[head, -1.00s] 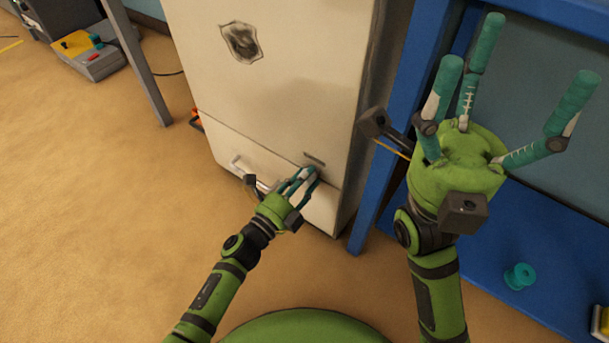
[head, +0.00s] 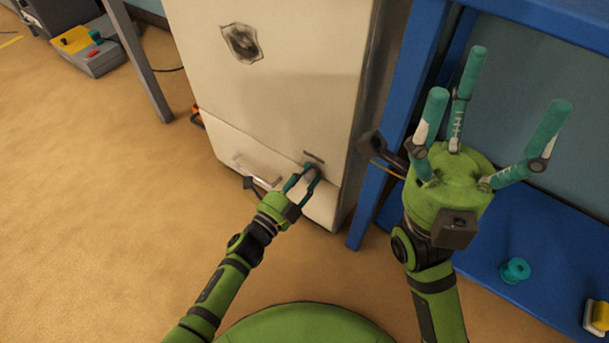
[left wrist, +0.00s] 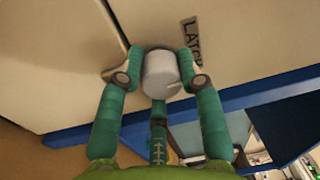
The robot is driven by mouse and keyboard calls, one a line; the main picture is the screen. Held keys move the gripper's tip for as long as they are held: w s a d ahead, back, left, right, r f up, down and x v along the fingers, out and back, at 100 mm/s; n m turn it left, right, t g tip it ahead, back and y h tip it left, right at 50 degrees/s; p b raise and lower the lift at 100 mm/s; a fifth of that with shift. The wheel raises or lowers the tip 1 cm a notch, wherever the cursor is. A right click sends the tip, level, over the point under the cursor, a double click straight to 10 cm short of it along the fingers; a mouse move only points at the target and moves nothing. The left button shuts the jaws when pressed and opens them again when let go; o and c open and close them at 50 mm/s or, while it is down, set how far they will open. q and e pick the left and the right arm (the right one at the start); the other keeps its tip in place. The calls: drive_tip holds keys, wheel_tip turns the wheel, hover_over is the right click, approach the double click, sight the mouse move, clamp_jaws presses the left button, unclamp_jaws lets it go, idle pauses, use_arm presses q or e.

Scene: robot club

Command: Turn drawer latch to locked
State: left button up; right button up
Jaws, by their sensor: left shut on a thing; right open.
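The drawer latch (left wrist: 162,74) is a pale grey round knob on the drawer front, below a label reading LATCH (left wrist: 191,40) in the left wrist view. My left gripper (left wrist: 158,70) is shut on the knob, a finger on either side of it, with a third finger below. In the head view the left gripper (head: 305,174) is at the right end of the lower drawer (head: 225,140), and its fingers hide the knob. The knob's pointing direction is unclear. My right gripper (head: 490,125) is open and empty, fingers spread upward, in front of the blue shelf.
A drawer handle (head: 256,172) lies left of my left gripper. The cream cabinet (head: 290,75) stands above the drawer. A blue shelf unit (head: 375,195) stands close at right, with a teal spool (head: 515,270) on its lower board. The floor at left is mostly clear.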

use_arm(q)
drive_tip(key=shift+s+d, duration=0.1)
drive_tip(key=shift+d, duration=0.1)
drive_tip(key=o, duration=1.1)
drive_tip(key=shift+o, duration=0.2)
drive_tip(key=shift+a, duration=0.15)
drive_tip(key=shift+s+a, duration=0.15)
drive_tip(key=v, duration=1.1)
drive_tip(key=shift+s, duration=0.2)
drive_tip(key=shift+a, duration=0.1)
